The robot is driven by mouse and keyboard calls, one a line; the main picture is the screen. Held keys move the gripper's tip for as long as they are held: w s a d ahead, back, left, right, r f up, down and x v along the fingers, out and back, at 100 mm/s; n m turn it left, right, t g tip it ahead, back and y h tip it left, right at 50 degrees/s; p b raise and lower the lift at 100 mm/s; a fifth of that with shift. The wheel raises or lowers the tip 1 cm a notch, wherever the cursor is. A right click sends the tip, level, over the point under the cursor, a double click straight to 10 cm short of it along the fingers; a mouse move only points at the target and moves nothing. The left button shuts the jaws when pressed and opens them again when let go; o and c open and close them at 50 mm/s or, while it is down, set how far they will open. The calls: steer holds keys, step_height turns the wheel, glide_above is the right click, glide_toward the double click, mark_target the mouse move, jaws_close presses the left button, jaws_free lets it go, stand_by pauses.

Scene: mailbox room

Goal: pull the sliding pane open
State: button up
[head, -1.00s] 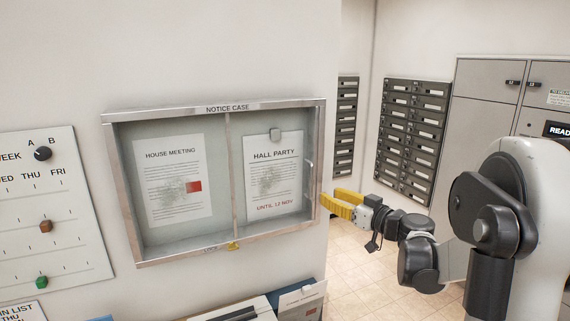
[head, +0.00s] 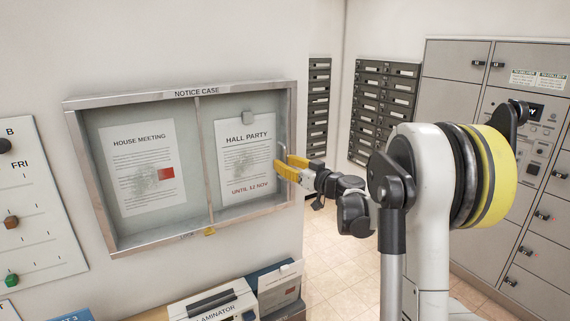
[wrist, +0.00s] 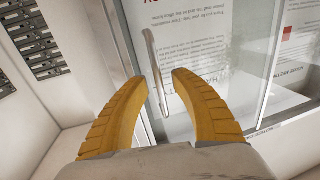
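The wall-mounted notice case (head: 75,150) has a metal frame and glass sliding panes. The right pane (head: 206,160) covers the HALL PARTY sheet (head: 247,160) and has an upright, pale bar handle (head: 282,150) near its right edge. My gripper (head: 285,166) is at the case's right side, beside the handle, its yellow fingers spread. In the wrist view the handle (wrist: 156,72) stands in line with the gap between the open fingertips (wrist: 160,80). Nothing is held; I cannot tell whether a finger touches the handle.
A magnet board (head: 40,215) hangs at left. Dark mailboxes (head: 382,105) and grey lockers (head: 455,85) line the far walls. Tiled floor (head: 345,270) is open between them.

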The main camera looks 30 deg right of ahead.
jaws_close()
steer(key=shift+a, duration=0.1)
steer(key=a, duration=0.8)
steer(key=a+b, duration=0.1)
steer(key=a, duration=0.8)
steer(key=s+a+b, duration=0.1)
steer(key=a, duration=0.8)
steer(key=shift+d, duration=0.1)
jaws_free()
